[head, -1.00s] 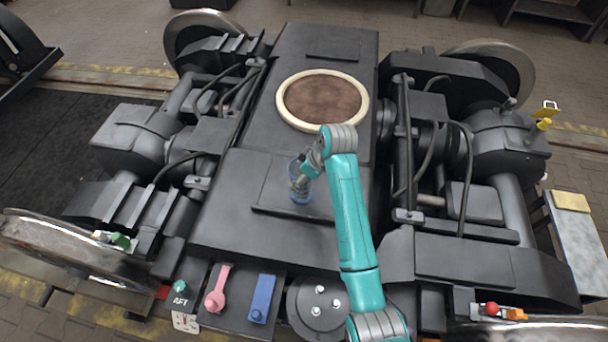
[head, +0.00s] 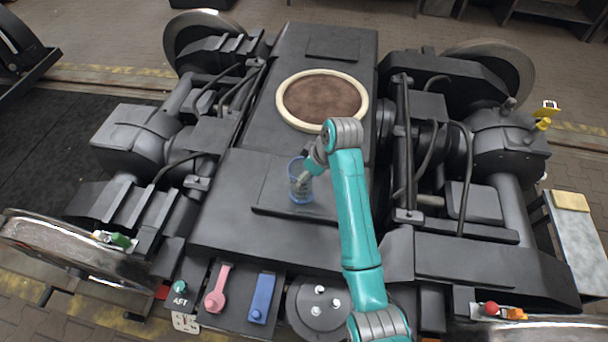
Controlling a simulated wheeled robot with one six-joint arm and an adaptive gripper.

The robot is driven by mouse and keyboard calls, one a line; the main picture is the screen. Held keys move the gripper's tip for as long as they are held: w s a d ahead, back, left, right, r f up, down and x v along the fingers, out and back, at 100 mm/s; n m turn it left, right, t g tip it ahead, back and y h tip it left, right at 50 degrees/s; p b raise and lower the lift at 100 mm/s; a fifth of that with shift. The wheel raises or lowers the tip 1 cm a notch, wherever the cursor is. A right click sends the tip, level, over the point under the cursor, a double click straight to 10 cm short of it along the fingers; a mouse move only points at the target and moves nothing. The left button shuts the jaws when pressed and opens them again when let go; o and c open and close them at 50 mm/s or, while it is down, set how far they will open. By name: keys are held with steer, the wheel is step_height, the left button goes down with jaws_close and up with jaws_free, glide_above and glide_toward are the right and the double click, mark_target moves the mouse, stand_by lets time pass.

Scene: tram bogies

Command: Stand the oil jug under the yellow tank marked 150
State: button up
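A clear blue-tinted vessel (head: 300,194), which looks like the oil jug, stands upright on the flat black middle plate of the bogie. My gripper (head: 305,179) reaches down to it from the upper right, and its fingers overlap the vessel's upper part. I cannot tell whether the fingers are inside it, around it or only in front of it, nor whether they are open. A small yellow fitting (head: 543,124) with a yellow-framed tag (head: 550,106) sits on the right side of the bogie. It may be the yellow tank, but no number 150 is readable.
A round brown pad with a cream rim (head: 323,73) lies behind the vessel. Pink (head: 216,290) and blue (head: 262,298) levers stand at the front edge. Hoses and pipes line both sides. A grey bench (head: 578,240) stands at the far right. The plate around the vessel is clear.

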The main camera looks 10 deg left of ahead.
steer(key=v, duration=0.9)
steer(key=shift+r, duration=0.3)
steer(key=shift+d+f, duration=0.1)
steer(key=shift+d, duration=0.05)
